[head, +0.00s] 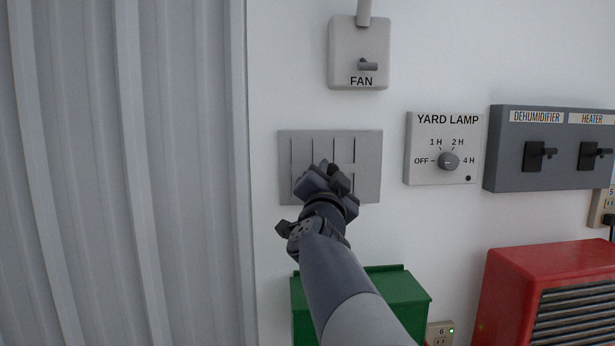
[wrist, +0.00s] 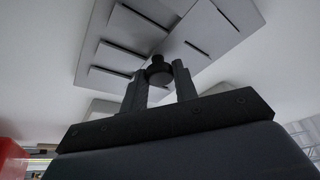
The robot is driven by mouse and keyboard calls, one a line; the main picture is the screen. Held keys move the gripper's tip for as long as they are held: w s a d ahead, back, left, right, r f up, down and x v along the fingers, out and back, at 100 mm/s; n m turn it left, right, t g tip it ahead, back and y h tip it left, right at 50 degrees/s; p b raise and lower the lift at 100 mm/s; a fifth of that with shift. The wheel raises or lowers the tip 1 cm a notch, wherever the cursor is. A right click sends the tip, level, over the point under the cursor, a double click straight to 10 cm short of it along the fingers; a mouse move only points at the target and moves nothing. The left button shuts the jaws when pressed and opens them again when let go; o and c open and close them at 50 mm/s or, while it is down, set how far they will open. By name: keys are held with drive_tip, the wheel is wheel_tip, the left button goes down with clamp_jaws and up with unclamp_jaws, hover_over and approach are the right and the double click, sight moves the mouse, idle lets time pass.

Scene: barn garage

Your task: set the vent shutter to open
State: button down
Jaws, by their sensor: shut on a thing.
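The vent shutter (head: 345,147) is a grey plate on the white wall with several upright slats, thin dark lines between them. Its middle and lower part is hidden behind my gripper (head: 329,172). In the wrist view, the shutter (wrist: 222,32) fills the top, with narrow dark gaps along its slats. There my gripper (wrist: 159,73) is shut on a small dark round knob (wrist: 157,62) in front of the plate, one finger on each side. The slats look nearly flat; I cannot tell their exact setting.
A fan switch box (head: 345,45) is above, a yard lamp dial plate (head: 425,170) to the right, then a grey panel (head: 508,178) with two switches. A green box (head: 400,300) and a red heater-like unit (head: 515,275) stand below. Corrugated metal (head: 90,170) covers the left.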

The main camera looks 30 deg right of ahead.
drive_tip(key=shift+s+d+b, duration=0.25)
drive_tip(key=shift+d+b, duration=0.05)
drive_tip(key=shift+d, duration=0.2)
drive_tip(key=shift+s+d+b, duration=0.25)
drive_tip(key=shift+d, duration=0.25)
drive_tip(key=shift+a, duration=0.1)
drive_tip(key=c, duration=1.1)
unclamp_jaws()
drive_tip(key=shift+s, duration=0.1)
drive_tip(key=v, duration=1)
drive_tip(key=shift+s, duration=0.25)
drive_tip(key=shift+f+b, duration=0.1)
drive_tip(key=shift+b, duration=0.2)
